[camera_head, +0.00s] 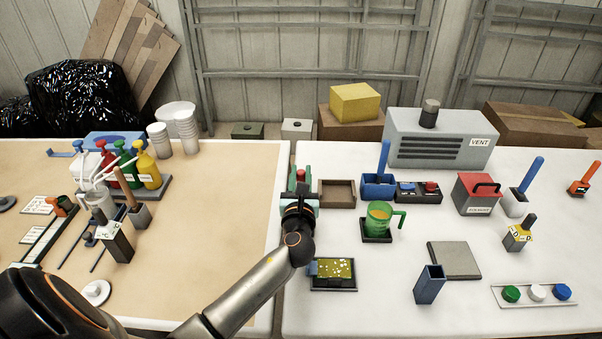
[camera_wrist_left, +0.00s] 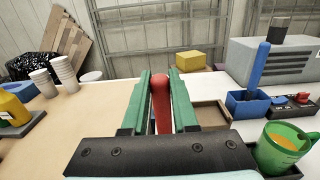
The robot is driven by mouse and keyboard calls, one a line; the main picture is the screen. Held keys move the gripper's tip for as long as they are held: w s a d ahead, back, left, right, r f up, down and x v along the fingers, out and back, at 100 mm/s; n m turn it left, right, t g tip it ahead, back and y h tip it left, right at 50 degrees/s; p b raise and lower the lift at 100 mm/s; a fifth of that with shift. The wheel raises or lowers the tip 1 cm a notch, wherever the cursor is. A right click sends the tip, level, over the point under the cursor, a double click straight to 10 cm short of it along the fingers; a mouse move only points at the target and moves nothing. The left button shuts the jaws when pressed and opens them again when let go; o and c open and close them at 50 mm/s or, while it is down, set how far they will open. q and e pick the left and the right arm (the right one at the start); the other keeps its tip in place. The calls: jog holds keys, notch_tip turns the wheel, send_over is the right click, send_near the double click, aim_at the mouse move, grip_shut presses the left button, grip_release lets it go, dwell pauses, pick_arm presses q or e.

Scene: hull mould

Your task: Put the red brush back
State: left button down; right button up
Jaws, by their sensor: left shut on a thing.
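My left gripper (camera_head: 300,178) is over the left edge of the white table. Its green fingers are shut on a red handle, seen as the red brush (camera_wrist_left: 161,103) in the left wrist view. The handle stands between the fingers with its rounded end up. In the head view only a small red part of it shows, and its lower end is hidden. A dark blue holder (camera_head: 429,286) stands empty at the front of the white table. My right gripper is not in view.
An empty brown tray (camera_head: 338,194) lies just right of the gripper. A yellow-speckled tray (camera_head: 334,272) lies in front. A grey plate (camera_head: 454,260) is farther right.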

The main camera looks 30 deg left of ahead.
pick_arm(q)
jog(key=shift+f, duration=0.15)
jog(key=shift+f+b, duration=0.5)
jog(key=shift+f, duration=0.05)
jog(key=c, duration=0.6)
grip_release()
jog(key=v, duration=1.2)
jog(key=shift+s, duration=0.3)
jog(key=shift+d, duration=0.1)
